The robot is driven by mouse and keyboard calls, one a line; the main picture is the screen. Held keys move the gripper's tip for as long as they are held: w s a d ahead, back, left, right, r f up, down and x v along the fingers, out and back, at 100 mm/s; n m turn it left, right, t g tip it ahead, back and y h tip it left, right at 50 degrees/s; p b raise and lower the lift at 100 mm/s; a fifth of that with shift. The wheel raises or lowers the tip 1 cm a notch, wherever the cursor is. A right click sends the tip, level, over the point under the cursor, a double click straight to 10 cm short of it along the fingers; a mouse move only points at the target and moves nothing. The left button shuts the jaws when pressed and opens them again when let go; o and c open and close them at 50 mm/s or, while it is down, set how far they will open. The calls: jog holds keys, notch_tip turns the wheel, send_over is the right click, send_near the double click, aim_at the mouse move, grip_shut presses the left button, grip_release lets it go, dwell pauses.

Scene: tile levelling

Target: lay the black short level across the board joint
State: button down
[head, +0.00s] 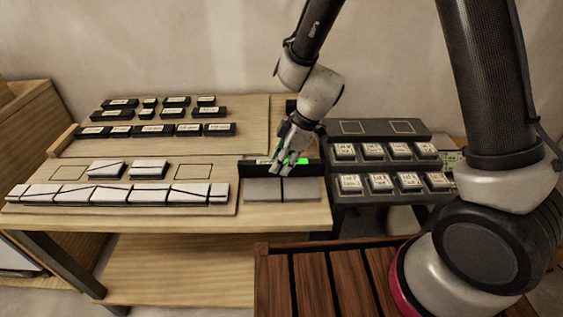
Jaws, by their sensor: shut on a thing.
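My gripper (279,168) is shut on a black bar with a green glowing patch, which looks like the black short level (252,169). The level lies left to right in the picture, behind or over the far edge of two grey boards (263,190). The board joint (282,190) is the thin dark line between them, and the level's length spans both sides of it. I cannot tell whether the level touches the boards. My fingers hide part of its middle.
Several black labelled bars (153,130) lie in rows on the back left board. White tiles with dark lines (120,193) sit along the table's front left. A dark rack (375,155) with labelled blocks stands right. A slatted wooden surface (330,280) is in front.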

jog(key=shift+f, duration=0.15)
jog(key=c, duration=1.3)
grip_release()
jog(key=shift+o, duration=0.2)
jog(key=v, duration=1.2)
jog(key=s+d+r+m+t+h, duration=0.1)
jog(key=s+d+r+m, duration=0.4)
jog(key=d, duration=0.4)
jog(key=s+d+r+m+t+h, duration=0.1)
jog(key=s+d+r+m+h, duration=0.1)
jog(key=s+d+r+m, duration=0.4)
jog(key=s+d+r+m+t+h, duration=0.1)
jog(key=s+d+r+m, duration=0.4)
jog(key=d, duration=0.8)
jog(key=shift+d+r+m+t, duration=0.2)
jog(key=shift+m+t, duration=0.4)
jog(key=shift+m, duration=0.2)
jog(key=shift+s, duration=0.15)
